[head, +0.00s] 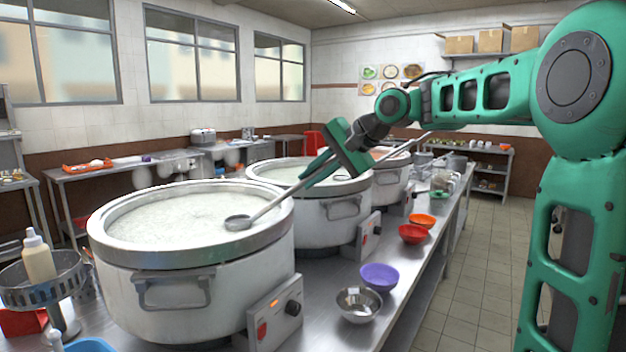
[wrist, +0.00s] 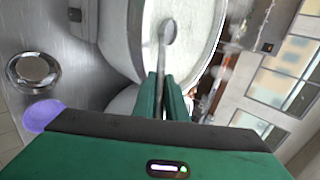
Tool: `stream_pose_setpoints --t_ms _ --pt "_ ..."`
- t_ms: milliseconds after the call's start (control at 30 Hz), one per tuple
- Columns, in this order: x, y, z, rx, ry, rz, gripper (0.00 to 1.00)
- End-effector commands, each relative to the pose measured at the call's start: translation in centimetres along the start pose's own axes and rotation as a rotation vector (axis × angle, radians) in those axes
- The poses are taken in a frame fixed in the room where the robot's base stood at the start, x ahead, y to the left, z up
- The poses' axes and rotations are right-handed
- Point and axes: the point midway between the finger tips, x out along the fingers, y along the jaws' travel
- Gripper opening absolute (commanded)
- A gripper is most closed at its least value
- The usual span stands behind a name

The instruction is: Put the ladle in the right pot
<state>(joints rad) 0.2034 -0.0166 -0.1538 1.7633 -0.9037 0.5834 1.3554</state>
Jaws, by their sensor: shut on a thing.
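The ladle is a grey metal one with a round bowl (head: 238,222) and a long thin handle. My gripper (head: 318,172) is shut on its handle. The ladle's bowl is over the large nearest pot (head: 190,285) at the left, by its right rim; I cannot tell whether it touches the white congee. In the wrist view the handle runs from between my fingers (wrist: 162,80) to the bowl (wrist: 169,32) against the congee. A middle pot (head: 325,228) stands beyond, partly behind my gripper. A third pot (head: 390,185) is farther right, partly hidden by my arm.
A steel bowl (head: 358,305), a purple bowl (head: 380,277), a red bowl (head: 413,234) and an orange bowl (head: 423,220) line the counter's right edge. A bottle (head: 38,260) stands at the left. Another thin metal rod (head: 408,145) slants over the far pots.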

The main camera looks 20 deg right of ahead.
Motion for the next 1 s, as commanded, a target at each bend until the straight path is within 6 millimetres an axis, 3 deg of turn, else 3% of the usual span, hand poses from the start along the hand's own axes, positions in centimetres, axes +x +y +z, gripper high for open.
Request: stream_pose_setpoints --t_ms 367,400,467,800,1000 --pt "0.3 0.3 0.0 0.000 0.000 0.000 0.00" --pt "0.3 0.3 0.0 0.000 0.001 0.000 0.19" --pt "0.2 0.3 0.0 0.000 0.001 0.000 0.33" --pt "0.1 0.3 -0.1 0.001 0.001 0.000 0.34" --pt "-2.3 0.3 -0.2 0.000 0.004 -0.001 0.34"
